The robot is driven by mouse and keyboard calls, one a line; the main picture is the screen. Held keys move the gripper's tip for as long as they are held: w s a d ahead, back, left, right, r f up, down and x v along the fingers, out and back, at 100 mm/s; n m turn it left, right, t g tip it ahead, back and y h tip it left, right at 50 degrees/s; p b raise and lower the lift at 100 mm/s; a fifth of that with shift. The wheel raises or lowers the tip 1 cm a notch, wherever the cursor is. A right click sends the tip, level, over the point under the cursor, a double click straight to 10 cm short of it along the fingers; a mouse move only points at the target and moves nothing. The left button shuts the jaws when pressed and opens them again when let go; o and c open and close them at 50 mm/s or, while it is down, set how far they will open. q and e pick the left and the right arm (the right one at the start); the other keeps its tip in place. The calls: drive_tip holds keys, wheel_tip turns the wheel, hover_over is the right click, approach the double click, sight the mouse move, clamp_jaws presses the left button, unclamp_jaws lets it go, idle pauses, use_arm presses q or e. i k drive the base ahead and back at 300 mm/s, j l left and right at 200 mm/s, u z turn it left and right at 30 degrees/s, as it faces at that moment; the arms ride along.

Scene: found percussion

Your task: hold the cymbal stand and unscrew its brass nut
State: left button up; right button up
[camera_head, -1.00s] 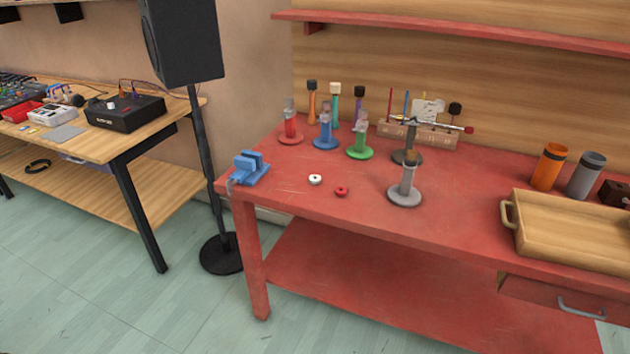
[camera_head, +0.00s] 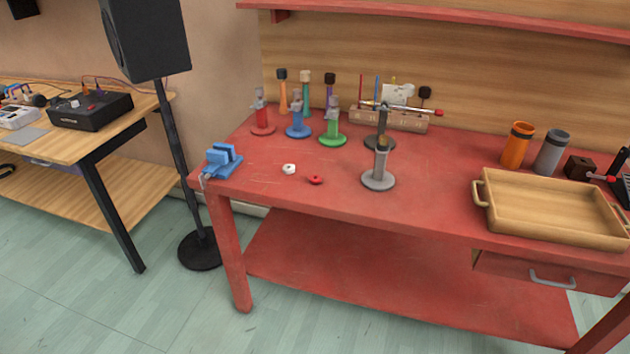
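A grey stand (camera_head: 380,167) with a round base and a small brass-brown top (camera_head: 383,143) stands upright on the red workbench (camera_head: 340,205). I cannot tell for sure whether that top is the brass nut. A dark stand (camera_head: 381,130) with a round base is just behind it. Red (camera_head: 262,116), blue (camera_head: 298,118) and green (camera_head: 332,125) stands with round bases are in a row further back left. Neither of my grippers is in view.
A blue vise (camera_head: 223,160) is at the bench's left corner. A wooden tray (camera_head: 550,207), orange cup (camera_head: 517,145) and grey cup (camera_head: 551,152) are right. A black speaker stand (camera_head: 180,165) stands left of the bench.

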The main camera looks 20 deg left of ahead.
sight(377, 179)
drive_tip(key=i+l, duration=0.2)
drive_tip(key=l, duration=0.2)
drive_tip(key=i+l, duration=0.2)
drive_tip(key=l, duration=0.15)
drive_tip(key=i+l+u, duration=0.1)
drive_tip(key=l, duration=0.3)
drive_tip(key=i+l, duration=0.25)
drive_tip(key=l, duration=0.15)
